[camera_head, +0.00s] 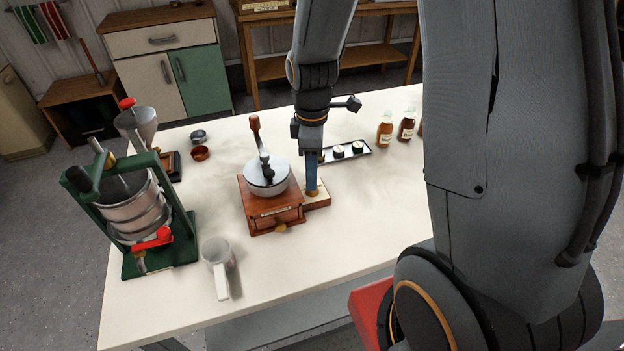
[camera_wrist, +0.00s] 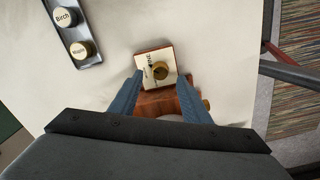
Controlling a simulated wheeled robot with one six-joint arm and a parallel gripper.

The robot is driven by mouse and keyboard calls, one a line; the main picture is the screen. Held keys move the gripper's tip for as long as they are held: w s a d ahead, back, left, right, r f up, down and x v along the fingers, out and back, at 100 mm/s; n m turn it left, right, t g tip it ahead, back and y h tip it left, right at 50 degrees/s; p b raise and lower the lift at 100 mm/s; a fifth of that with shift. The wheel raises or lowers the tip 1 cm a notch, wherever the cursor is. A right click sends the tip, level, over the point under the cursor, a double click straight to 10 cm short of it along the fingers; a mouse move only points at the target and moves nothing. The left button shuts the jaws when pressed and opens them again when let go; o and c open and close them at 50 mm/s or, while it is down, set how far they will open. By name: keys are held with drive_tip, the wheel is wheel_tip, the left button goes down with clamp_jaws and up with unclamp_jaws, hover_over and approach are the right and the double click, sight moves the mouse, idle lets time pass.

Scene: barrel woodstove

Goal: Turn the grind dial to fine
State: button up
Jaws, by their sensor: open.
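A wooden coffee grinder (camera_head: 270,203) with a metal dome and crank stands on the white table. On its right side is a low block with a pale plate (camera_head: 322,201). The grind dial (camera_wrist: 160,70), a small brass knob, sits on that plate in the wrist view, with partly readable lettering beside it. My gripper (camera_wrist: 158,82) is open, its two blue fingers pointing down on either side of the dial with gaps to it. In the head view my gripper (camera_head: 311,190) hides most of the dial. I cannot tell which setting the dial points to.
A dark tray (camera_head: 367,152) with several labelled round pieces lies behind the grinder. Brown bottles (camera_head: 385,130) stand at the back right. The table's right front is clear.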

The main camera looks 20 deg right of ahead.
drive_tip(key=shift+f, duration=1.9)
drive_tip(key=c, duration=1)
drive_tip(key=m+p, duration=0.2)
drive_tip(key=m, duration=0.2)
drive_tip(key=shift+m, duration=0.4)
drive_tip(key=shift+c, duration=0.2)
drive_tip(key=o, duration=1)
drive_tip(key=shift+o, duration=0.2)
